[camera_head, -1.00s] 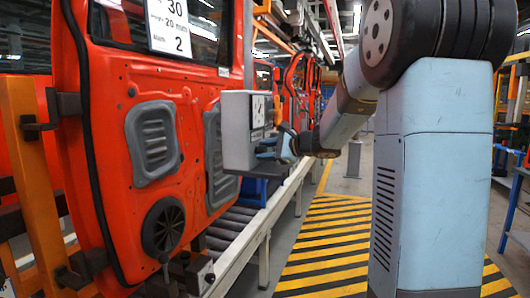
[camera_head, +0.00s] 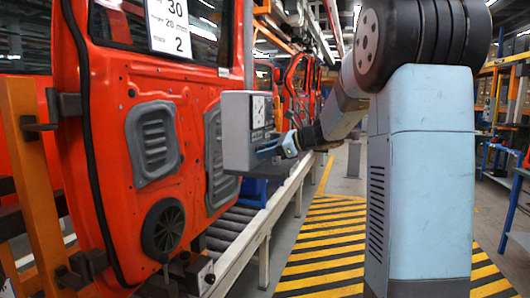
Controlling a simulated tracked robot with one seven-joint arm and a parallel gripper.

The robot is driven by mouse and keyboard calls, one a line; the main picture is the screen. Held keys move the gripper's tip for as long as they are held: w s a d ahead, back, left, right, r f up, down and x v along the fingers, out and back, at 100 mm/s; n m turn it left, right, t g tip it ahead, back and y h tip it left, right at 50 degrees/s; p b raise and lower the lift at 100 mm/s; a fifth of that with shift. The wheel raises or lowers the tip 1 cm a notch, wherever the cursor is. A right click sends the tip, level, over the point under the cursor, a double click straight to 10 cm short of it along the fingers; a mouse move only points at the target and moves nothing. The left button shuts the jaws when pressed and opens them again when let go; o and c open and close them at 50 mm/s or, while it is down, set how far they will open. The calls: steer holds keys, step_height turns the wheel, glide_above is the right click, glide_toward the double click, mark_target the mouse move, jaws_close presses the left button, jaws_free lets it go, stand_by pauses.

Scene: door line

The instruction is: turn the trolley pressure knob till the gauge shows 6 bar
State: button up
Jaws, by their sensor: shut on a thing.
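The grey control box (camera_head: 236,132) stands beside the orange door, in front of its right edge. Its pressure gauge (camera_head: 258,112) is a white dial on the right face, seen at a steep angle and too small to read. My gripper (camera_head: 266,151) is at the lower part of that face, below the gauge. My arm reaches in from the right.
The orange door (camera_head: 88,140) fills the left side, with a printed sheet (camera_head: 169,24) on its window. A roller conveyor (camera_head: 228,222) runs beneath it, with a pale rail. Shelving and a blue bench stand far right.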

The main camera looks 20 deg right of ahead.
steer(key=shift+r, duration=0.1)
stand_by(0.3)
steer(key=o, duration=1.1)
steer(key=shift+c, duration=0.2)
steer(key=shift+d, duration=0.1)
steer(key=v, duration=1.3)
steer(key=shift+s+d, duration=0.2)
steer(key=shift+d, duration=0.05)
